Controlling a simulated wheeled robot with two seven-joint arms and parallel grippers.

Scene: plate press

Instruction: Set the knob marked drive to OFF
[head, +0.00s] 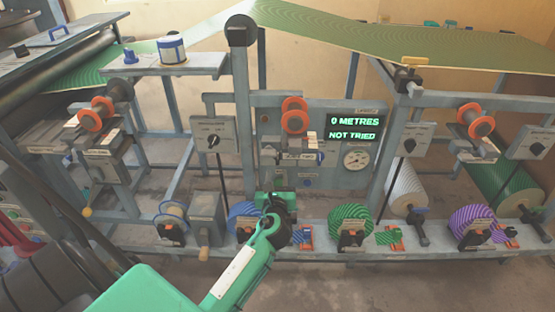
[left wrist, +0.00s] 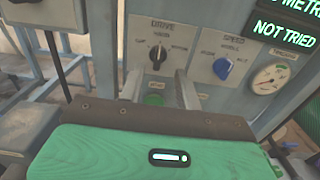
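The drive plate (left wrist: 178,33) is on the grey panel in the left wrist view, with OFF at left, a word above that looks like HAND, and MOTOR at right. Its black knob (left wrist: 158,54) looks about upright, pointing at the upper mark; the exact angle is hard to tell. My left gripper (left wrist: 158,77) is open, its two grey fingers apart below the knob, with nothing between them. In the head view my left gripper (head: 280,196) is in front of the lower panel; the drive knob is too small to make out there. My right gripper is not in view.
The speed plate with a blue knob (left wrist: 222,68) is close at the right. A green button (left wrist: 154,99) sits below the drive knob. A gauge (head: 355,158) and a display (head: 353,128) reading 0 METRES, NOT TRIED are further right. Several ribbon rolls (head: 351,227) line the lower rail.

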